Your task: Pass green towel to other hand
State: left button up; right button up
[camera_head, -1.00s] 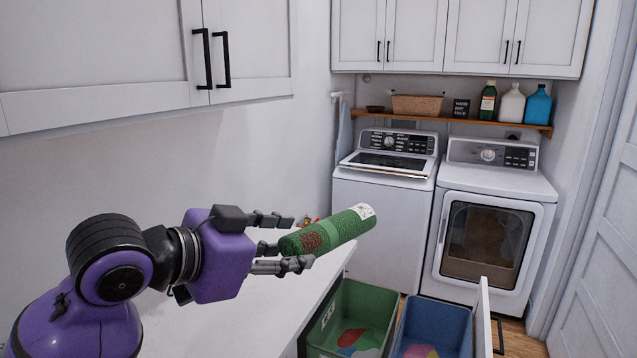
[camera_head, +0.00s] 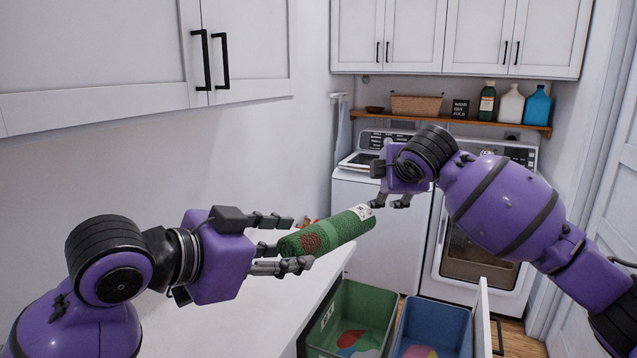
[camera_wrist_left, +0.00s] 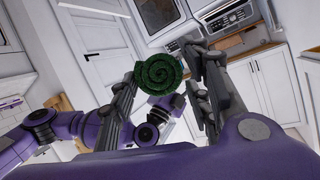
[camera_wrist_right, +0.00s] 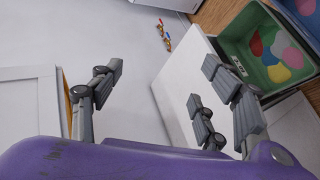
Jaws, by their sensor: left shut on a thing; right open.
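The green towel (camera_head: 335,232) is a tight roll with a brown patch and a white label at its far end. My left gripper (camera_head: 288,243) is shut on its near end and holds it above the white counter, tilted up to the right. In the left wrist view the towel's spiral end (camera_wrist_left: 158,75) shows between the fingers. My right gripper (camera_head: 390,198) is open and empty, fingers pointing down, just right of and slightly above the labelled end. It appears apart from the towel. The right wrist view shows its spread fingers (camera_wrist_right: 163,90) with no towel between them.
The white counter (camera_head: 225,315) lies below. A green bin (camera_head: 372,297) and a blue bin (camera_head: 433,318) with coloured pieces inside stand in a pulled-out drawer. The washer (camera_head: 375,240) and dryer (camera_head: 440,275) stand behind, partly hidden by my right arm.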

jog(key=s+a+r+n+g, duration=0.2)
jog(key=s+a+r, duration=0.3)
jog(key=a, duration=0.2)
notch_tip(320, 180, up, 3)
jog(key=n+g+h, duration=0.3)
jog(key=n+g, duration=0.2)
jog(key=n, duration=0.1)
send_over(327, 232)
jog(key=s+a, duration=0.1)
jog(key=shift+s+a+f, duration=0.15)
jog(key=shift+a, duration=0.05)
jog(key=shift+f, duration=0.2)
jog(key=x, duration=1.1)
jog(key=shift+a+f, duration=0.1)
jog(key=shift+f, duration=0.1)
